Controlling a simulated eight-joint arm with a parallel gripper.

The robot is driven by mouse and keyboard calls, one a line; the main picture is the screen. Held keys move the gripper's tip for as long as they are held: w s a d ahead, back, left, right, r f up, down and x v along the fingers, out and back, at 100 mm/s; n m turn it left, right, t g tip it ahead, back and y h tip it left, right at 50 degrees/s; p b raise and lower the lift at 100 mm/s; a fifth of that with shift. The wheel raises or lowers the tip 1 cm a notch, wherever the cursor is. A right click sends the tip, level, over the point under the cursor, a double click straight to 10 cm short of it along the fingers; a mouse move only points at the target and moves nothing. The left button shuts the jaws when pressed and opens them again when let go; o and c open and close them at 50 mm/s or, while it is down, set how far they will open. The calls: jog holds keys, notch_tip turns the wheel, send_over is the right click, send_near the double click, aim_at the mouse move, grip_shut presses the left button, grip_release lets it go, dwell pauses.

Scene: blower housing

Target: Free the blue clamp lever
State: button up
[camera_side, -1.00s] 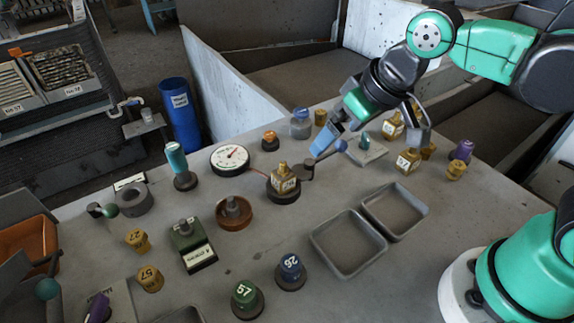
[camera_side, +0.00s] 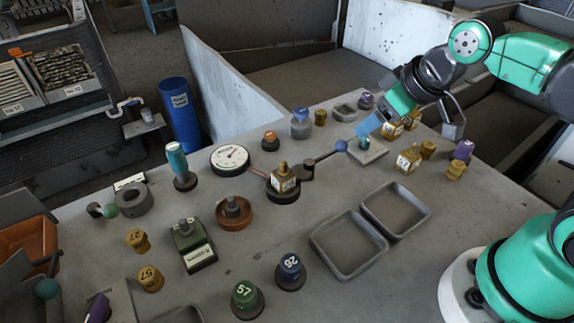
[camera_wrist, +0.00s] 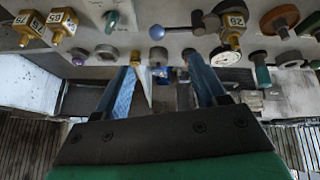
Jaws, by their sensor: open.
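The clamp lever is a dark bar with a blue ball knob (camera_side: 341,146). Its bar runs from a dark pivot (camera_side: 308,171) beside a brass numbered block (camera_side: 284,180) on a round dark base, and points to the upper right. In the wrist view the blue knob (camera_wrist: 157,33) is near the top middle, beyond my fingertips. My gripper (camera_side: 367,127) is just right of and above the knob in the side view, apart from it. In the wrist view its two blue fingers (camera_wrist: 160,64) are spread with nothing held between them.
A small plate with a teal-green peg (camera_side: 365,143) stands close to the right of the knob. Brass numbered blocks (camera_side: 408,160) are right of it. Two grey trays (camera_side: 345,272) lie in front. A dial gauge (camera_side: 230,158) is left of the clamp.

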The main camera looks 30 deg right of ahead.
aim_at(342, 142)
jog(key=w+f+n+g, duration=0.1)
jog(key=w+n, duration=0.1)
jog(key=n, duration=0.1)
jog(key=w+f+n+g, duration=0.1)
jog(key=f+n+g, duration=0.1)
jog(key=n, duration=0.2)
jog(key=w+f+n+g, duration=0.1)
jog(key=w+n, duration=0.1)
jog(key=n, duration=0.2)
jog(key=shift+w+f+h, duration=0.25)
jog(key=shift+w+h, duration=0.05)
jog(key=shift+n, duration=0.3)
jog(key=shift+x, duration=2.75)
grip_shut()
